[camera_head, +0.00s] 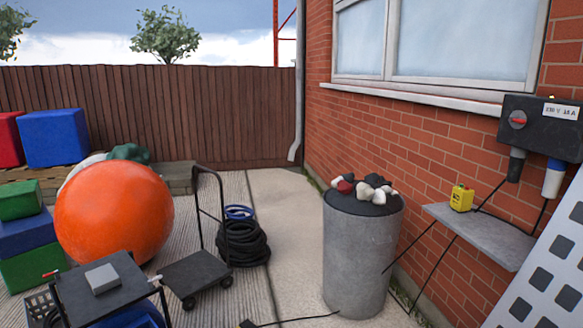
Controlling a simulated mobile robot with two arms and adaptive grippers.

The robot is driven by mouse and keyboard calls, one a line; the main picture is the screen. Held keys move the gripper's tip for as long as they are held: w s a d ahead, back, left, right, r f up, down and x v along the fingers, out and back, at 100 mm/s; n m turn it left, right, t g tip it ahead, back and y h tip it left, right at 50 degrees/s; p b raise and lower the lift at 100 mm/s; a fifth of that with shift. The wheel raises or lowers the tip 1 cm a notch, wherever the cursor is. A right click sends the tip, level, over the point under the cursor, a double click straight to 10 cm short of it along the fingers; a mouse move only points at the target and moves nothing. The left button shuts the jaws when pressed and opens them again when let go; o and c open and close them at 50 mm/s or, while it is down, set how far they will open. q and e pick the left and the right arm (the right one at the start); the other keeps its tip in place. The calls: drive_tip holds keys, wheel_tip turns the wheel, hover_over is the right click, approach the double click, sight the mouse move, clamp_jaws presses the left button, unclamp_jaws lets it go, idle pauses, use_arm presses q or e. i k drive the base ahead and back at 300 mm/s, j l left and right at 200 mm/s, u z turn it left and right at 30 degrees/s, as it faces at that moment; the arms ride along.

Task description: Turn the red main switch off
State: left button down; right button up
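The red main switch (518,120) is a small rotary knob with a red handle on a grey round plate. It sits on the left part of the front of a black electrical box (548,132) on the brick wall at the right. The red handle looks roughly horizontal, but it is too small to read any on or off mark. A white label on the box reads about "230 V 16 A". Neither of my grippers shows in this view.
Below the box are a dark plug (515,165), a white-and-blue plug (554,178) and a grey shelf (480,232) with a yellow device (461,198). A grey drum (362,255) stands left of the shelf. A white perforated panel (548,270) fills the lower right.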

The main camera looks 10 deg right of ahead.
sight(513, 119)
drive_tip(key=z, duration=1.45)
drive_tip(key=i+l+u, duration=0.15)
drive_tip(key=i+l, duration=0.15)
drive_tip(key=i+l+u, duration=0.15)
drive_tip(key=l, duration=0.35)
drive_tip(key=i+l+u, duration=0.1)
drive_tip(key=i+l, duration=0.3)
